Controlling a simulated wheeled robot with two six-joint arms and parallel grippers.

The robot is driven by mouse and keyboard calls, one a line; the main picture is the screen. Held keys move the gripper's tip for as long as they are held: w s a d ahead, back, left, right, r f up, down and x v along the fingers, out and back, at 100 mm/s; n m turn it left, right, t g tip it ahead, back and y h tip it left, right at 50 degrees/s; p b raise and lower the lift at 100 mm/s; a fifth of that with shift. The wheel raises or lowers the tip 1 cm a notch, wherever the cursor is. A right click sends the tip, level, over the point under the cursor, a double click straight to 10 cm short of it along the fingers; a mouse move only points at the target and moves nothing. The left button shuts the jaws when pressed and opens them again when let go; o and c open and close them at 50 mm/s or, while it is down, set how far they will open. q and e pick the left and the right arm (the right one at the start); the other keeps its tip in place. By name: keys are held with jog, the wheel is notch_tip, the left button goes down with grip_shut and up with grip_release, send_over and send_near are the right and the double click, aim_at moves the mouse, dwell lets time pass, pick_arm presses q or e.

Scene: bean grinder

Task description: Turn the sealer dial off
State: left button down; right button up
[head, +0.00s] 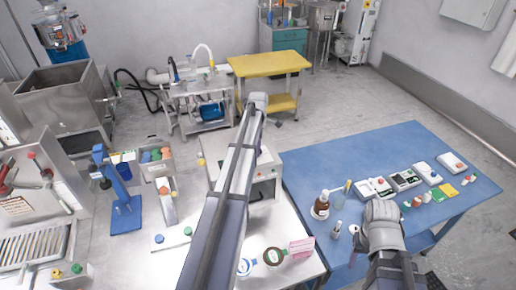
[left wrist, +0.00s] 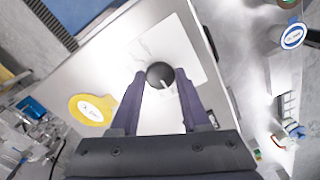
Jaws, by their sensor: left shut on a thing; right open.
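The dial (left wrist: 160,75) is a round black knob with a pale pointer mark, on a white panel (left wrist: 185,38) in the left wrist view. My left gripper (left wrist: 160,83) has a dark finger on either side of the knob and is shut on it. A grey metal machine (head: 264,186) with a small green display stands on the metal table in the head view, partly behind my left arm. The dial and the left fingertips are hidden in the head view. My right arm reaches over the blue table; I see no right gripper fingers.
A yellow round tag (left wrist: 90,108) lies beside the panel in the left wrist view. The blue table (head: 330,165) holds bottles, scales and small items. Jars (head: 274,256) stand at the metal table's front. A blue stand (head: 122,215) is at left.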

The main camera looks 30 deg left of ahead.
dwell(0.5)
pick_arm(q)
jog(key=shift+c, duration=1.9)
grip_release()
notch_tip(320, 180, up, 8)
jog(key=p, duration=0.8)
jog(key=shift+f, duration=0.1)
